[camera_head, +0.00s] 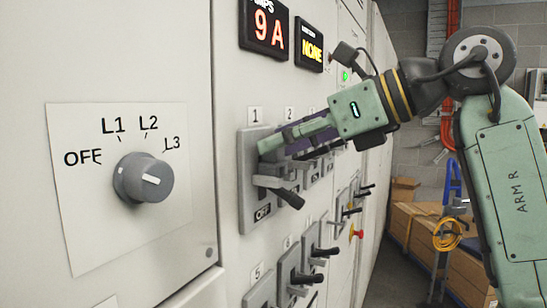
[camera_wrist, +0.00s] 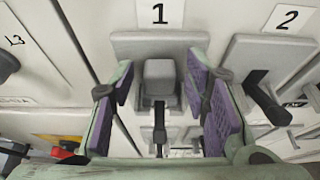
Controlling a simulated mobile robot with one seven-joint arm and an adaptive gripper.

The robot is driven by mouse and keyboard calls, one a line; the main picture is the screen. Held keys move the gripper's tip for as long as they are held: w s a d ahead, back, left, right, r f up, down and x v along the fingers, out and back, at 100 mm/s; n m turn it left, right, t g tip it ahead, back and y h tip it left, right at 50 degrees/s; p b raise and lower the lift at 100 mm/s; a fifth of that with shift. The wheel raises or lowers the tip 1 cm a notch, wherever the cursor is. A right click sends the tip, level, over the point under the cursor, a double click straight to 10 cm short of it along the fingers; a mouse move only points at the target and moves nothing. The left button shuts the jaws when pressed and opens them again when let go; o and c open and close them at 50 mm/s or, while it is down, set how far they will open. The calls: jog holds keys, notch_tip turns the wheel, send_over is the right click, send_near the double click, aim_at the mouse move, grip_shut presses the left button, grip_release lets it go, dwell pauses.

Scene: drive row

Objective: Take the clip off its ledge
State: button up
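I cannot make out a clip or its ledge for certain in either view. My gripper (camera_head: 285,140) is in front of switch 1 on the panel, and it also shows in the wrist view (camera_wrist: 160,84). Its two purple-padded fingers are open, one on each side of the grey block of switch 1 (camera_wrist: 159,72). A visible gap separates each finger from the block. In the head view the switch 1 lever (camera_head: 287,196) points down and outward below the fingers, over an OFF label. The fingers hide part of that switch's plate.
A grey rotary knob (camera_head: 143,178) sits on a white plate at left. Switch 2 (camera_wrist: 264,98) is close on the gripper's right. More levers (camera_head: 323,251) stick out below. A red and yellow part (camera_wrist: 68,142) shows at lower left in the wrist view. Boxes (camera_head: 425,225) stand behind.

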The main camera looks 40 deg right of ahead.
grip_shut()
dwell(0.3)
